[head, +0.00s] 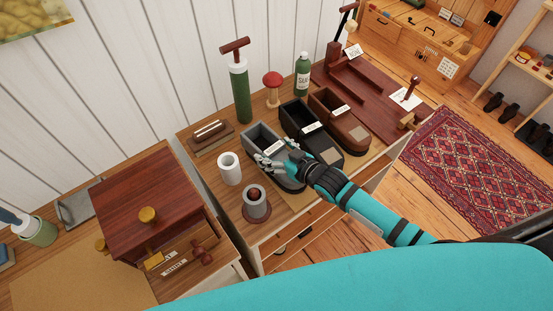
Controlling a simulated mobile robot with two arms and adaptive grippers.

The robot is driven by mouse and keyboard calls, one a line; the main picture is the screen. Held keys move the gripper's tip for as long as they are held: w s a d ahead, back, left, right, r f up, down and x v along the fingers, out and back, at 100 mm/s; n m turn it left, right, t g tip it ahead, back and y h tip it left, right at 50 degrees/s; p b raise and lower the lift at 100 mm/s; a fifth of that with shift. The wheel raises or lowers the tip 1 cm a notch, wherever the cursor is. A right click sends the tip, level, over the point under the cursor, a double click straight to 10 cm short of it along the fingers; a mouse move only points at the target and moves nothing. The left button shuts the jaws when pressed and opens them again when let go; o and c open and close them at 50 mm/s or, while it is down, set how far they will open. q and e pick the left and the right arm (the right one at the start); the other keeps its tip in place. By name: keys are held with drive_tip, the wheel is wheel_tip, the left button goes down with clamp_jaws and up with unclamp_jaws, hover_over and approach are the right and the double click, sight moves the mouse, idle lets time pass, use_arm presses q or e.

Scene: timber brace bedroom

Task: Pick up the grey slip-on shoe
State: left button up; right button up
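The grey slip-on shoe (259,136) sits on the wooden bench, its open heel end toward the back left and its toe toward the front right. My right gripper (275,155) is over the middle of this shoe, its pale fingers spread apart across it. The fingers and hand hide part of the shoe. I cannot tell whether they touch it. My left gripper is not in view.
A black shoe (297,115) stands close on the right, then a brown shoe (328,104). A white cylinder (229,168) and a grey cup-like holder (256,204) stand at the front left. A green pump-like tool (240,90) and red mushroom form (272,82) are behind.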

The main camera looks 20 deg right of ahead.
drive_tip(key=c, duration=0.9)
drive_tip(key=shift+r, duration=0.15)
